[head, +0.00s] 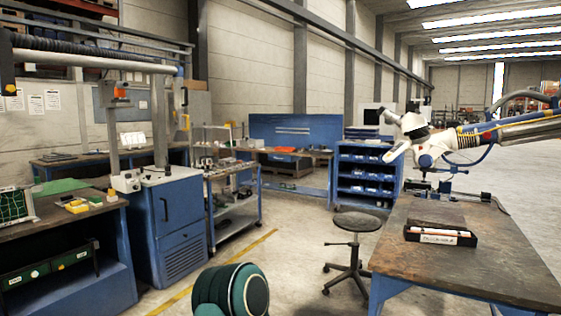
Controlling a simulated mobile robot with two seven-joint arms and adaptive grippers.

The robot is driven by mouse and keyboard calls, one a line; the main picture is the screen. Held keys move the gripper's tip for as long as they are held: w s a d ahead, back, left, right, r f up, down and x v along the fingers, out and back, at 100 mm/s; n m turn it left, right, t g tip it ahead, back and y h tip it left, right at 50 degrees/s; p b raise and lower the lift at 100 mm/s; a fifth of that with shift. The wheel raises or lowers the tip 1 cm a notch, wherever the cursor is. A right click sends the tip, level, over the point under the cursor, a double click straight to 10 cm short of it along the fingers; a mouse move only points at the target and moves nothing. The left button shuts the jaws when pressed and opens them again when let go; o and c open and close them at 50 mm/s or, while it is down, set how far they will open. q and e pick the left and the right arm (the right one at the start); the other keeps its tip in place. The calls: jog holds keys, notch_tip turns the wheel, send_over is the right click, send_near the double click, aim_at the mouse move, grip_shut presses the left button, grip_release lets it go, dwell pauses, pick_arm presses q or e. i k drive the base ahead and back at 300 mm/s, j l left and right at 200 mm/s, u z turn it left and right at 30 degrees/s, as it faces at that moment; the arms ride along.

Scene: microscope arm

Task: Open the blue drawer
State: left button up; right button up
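No single thing here is clearly the blue drawer. A blue cabinet (182,225) stands at left centre; its upper front has a dark vertical handle and looks shut, with a vented panel below. A blue rack (366,150) at the back right holds rows of small blue bins (352,190). A large blue panel (292,130) stands at the back. Neither of my grippers shows, so nothing is seen held.
A round stool (360,224) and a teal rounded object (232,290) stand in front. At right is a workbench (480,262) with a black tray (440,235); a white-and-blue arm (435,145) hangs over it. A cart (233,200) stands beside the cabinet. The middle floor is open.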

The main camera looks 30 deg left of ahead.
aim_at(284, 156)
jog(key=i+j+u, duration=1.2)
jog(key=i, duration=0.45)
jog(key=i+l+u, duration=0.1)
jog(key=i+u, duration=0.15)
jog(key=i, duration=0.5)
jog(key=i+z, duration=0.15)
jog(key=i, duration=0.6)
jog(key=i+j+z, duration=0.1)
jog(key=i, duration=0.6)
jog(key=i+z, duration=0.1)
jog(key=i, duration=0.65)
jog(key=i+z, duration=0.1)
jog(key=i, duration=0.65)
jog(key=i+z, duration=0.1)
jog(key=i, duration=0.6)
jog(key=i+j+z, duration=0.15)
jog(key=i, duration=0.6)
jog(key=i+z, duration=0.25)
jog(key=i, duration=0.45)
jog(key=i+j+z, duration=0.1)
jog(key=i+z, duration=0.2)
jog(key=i, duration=1.9)
jog(key=l+z, duration=0.05)
jog(key=l, duration=0.05)
